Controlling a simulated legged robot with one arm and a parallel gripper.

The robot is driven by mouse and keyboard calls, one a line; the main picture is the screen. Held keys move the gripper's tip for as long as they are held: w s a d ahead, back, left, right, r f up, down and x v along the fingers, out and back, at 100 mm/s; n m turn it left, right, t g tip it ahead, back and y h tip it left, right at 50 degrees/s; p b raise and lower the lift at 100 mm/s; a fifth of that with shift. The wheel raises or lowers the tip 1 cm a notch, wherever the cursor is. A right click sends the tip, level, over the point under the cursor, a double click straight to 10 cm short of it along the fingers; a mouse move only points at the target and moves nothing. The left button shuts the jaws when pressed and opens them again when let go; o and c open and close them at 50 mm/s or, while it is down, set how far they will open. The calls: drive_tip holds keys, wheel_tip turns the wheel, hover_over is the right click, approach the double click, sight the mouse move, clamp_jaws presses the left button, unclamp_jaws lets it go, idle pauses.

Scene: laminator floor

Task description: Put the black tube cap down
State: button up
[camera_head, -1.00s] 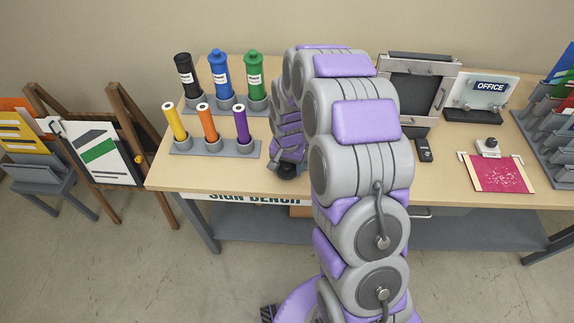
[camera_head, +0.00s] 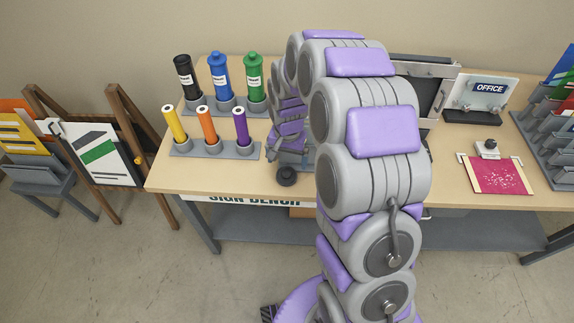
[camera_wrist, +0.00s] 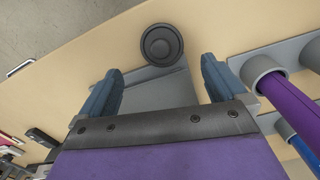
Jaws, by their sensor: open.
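The black tube cap (camera_head: 287,177) rests on the bench top near its front edge, just in front of my gripper. In the wrist view the round cap (camera_wrist: 162,44) sits just beyond the fingertips. My gripper (camera_wrist: 163,65) is open, with its two blue-grey fingers spread and nothing between their tips. The cap appears clear of both fingers. In the head view my arm hides most of the gripper. The black tube (camera_head: 184,78) stands upright in the back rack at the left, and its top looks flat, without the knob seen on the blue tube (camera_head: 220,75) and green tube (camera_head: 254,76).
The front rack (camera_head: 186,150) holds yellow, orange and purple rolls left of my gripper. The purple roll (camera_wrist: 292,105) lies close to the right finger in the wrist view. A pink sheet (camera_head: 497,177) and OFFICE sign (camera_head: 490,87) are at the right. Bench top left of the cap is clear.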

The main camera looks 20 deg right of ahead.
sight(287, 170)
wheel_tip(287, 170, up, 7)
drive_tip(key=shift+w+f+p, duration=0.15)
drive_tip(key=shift+p, duration=0.3)
drive_tip(key=s+r+n, duration=0.3)
drive_tip(key=s+r, duration=0.2)
drive_tip(key=s, duration=1.2)
drive_tip(key=s+r+n+g, duration=0.1)
drive_tip(key=s+r, duration=0.5)
drive_tip(key=s, duration=1.1)
drive_tip(key=shift+r+n+g, duration=0.15)
drive_tip(key=shift+n+g, duration=0.15)
drive_tip(key=shift+n, duration=0.6)
